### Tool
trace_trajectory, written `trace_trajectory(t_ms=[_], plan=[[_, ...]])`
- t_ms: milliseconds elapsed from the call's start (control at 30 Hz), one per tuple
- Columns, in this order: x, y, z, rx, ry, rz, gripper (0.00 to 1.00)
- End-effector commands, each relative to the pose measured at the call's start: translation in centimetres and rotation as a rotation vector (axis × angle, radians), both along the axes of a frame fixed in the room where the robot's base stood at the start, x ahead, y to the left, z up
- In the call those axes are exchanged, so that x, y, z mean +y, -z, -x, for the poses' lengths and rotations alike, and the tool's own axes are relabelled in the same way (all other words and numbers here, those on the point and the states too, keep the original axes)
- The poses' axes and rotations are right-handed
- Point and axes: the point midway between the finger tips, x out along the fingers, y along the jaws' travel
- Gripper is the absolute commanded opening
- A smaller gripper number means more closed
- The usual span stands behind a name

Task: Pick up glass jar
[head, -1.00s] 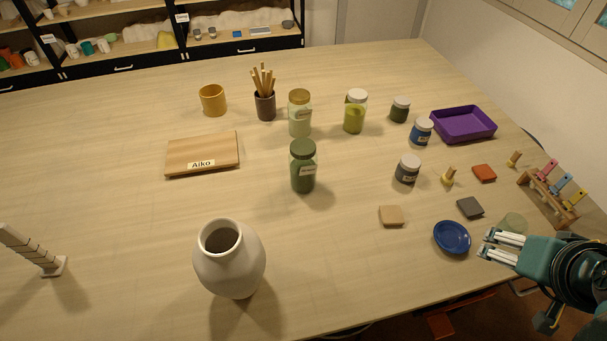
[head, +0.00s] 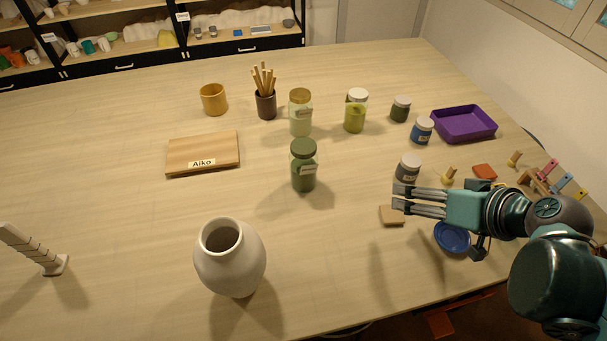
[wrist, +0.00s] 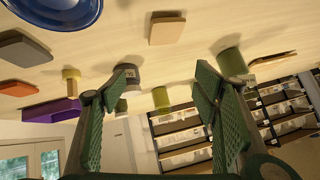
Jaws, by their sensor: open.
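Three glass jars stand upright on the table: a dark green one with a dark green lid (head: 303,168), a pale green one with a gold lid (head: 300,115), and a yellow-green one with a white lid (head: 355,112). I cannot tell from the picture which one the task names. My gripper (head: 396,199) is open and empty, above the table to the right of the dark green jar, pointing left. In the wrist view my gripper (wrist: 160,72) has its fingers wide apart, with a green jar (wrist: 232,63) beyond the right finger.
A grey-lidded pot (head: 408,169) stands just behind my gripper. A beige tile (head: 391,221) lies below it, and a blue dish (head: 452,238) lies under my arm. A white vase (head: 230,265) stands front left. A wooden board (head: 203,150) lies left. The table between vase and tile is clear.

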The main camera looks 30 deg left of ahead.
Motion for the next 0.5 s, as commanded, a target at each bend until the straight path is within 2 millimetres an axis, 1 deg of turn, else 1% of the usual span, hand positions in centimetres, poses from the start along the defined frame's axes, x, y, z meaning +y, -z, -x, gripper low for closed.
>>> trace_trajectory(t_ms=[33,100,500], plan=[[1.1,0.0,-0.2,-0.009,-0.032,-0.018,0.61],[2.6,0.0,-0.3,-0.025,-0.075,-0.044,0.61],[10.3,-0.5,-0.2,-0.142,-0.307,-0.206,0.61]])
